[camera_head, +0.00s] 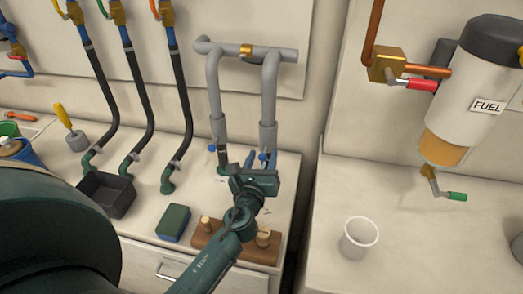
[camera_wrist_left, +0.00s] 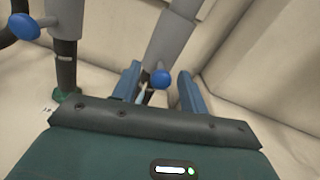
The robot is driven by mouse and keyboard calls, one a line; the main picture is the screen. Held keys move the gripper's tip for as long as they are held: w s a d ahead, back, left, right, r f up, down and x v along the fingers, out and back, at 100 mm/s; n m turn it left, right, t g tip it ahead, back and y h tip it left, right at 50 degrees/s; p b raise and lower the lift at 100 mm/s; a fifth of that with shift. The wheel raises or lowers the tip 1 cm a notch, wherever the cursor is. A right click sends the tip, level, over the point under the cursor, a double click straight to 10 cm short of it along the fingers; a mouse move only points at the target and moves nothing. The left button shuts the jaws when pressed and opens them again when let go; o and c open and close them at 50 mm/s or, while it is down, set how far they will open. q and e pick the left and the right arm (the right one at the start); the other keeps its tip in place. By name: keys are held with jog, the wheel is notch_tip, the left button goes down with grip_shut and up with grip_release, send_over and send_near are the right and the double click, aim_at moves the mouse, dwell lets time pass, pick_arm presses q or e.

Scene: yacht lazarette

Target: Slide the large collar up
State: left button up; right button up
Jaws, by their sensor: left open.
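Two grey pipes drop from a crossbar, each with a thicker grey collar near its lower end. The right collar (camera_head: 267,135) looks slightly larger than the left collar (camera_head: 218,128). A blue knob (camera_wrist_left: 160,78) is at the right collar (camera_wrist_left: 170,38); another blue knob (camera_wrist_left: 24,27) is at the left collar (camera_wrist_left: 66,14). My left gripper (camera_head: 260,158) is open at the foot of the right pipe. In the left wrist view its blue fingers (camera_wrist_left: 159,85) lie either side of the right knob; contact cannot be told. My right gripper is not in view.
A wooden block with pegs (camera_head: 232,243), a green sponge (camera_head: 173,222) and a black tray (camera_head: 106,193) sit on the left counter. Black hoses stand behind. A white cup (camera_head: 359,238) and FUEL canister (camera_head: 468,90) are right, across a gap.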

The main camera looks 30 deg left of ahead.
pick_arm(q)
jog(key=shift+w, duration=0.3)
grip_shut()
dwell(0.5)
jog(key=shift+r, duration=0.1)
